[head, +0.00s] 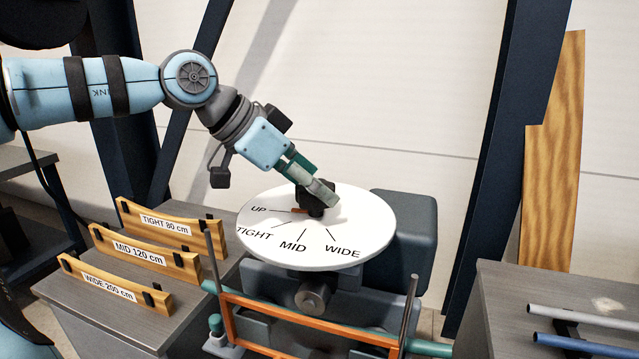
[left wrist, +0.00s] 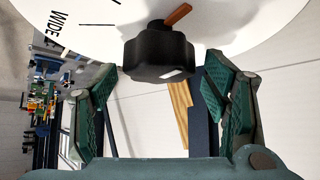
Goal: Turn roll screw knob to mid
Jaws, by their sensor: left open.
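The black roll screw knob (head: 316,208) stands at the middle of a white round dial (head: 270,245) marked UP, TIGHT, MID and WIDE. Its orange pointer (head: 299,210) points left at the UP mark. My left gripper (head: 318,190) is over the knob and partly hides it. In the left wrist view the knob (left wrist: 158,52) sits ahead between the two open fingers of the gripper (left wrist: 160,78), with a gap on each side. The orange pointer (left wrist: 178,14) shows beyond the knob. My right gripper is not in view.
Wooden gauges marked TIGHT 80 cm (head: 165,225), MID 120 cm (head: 140,253) and WIDE 200 cm (head: 107,285) stand on a grey bench at left. An orange frame (head: 300,339) and upright rods are below the dial. A right-hand bench (head: 500,310) holds pipes.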

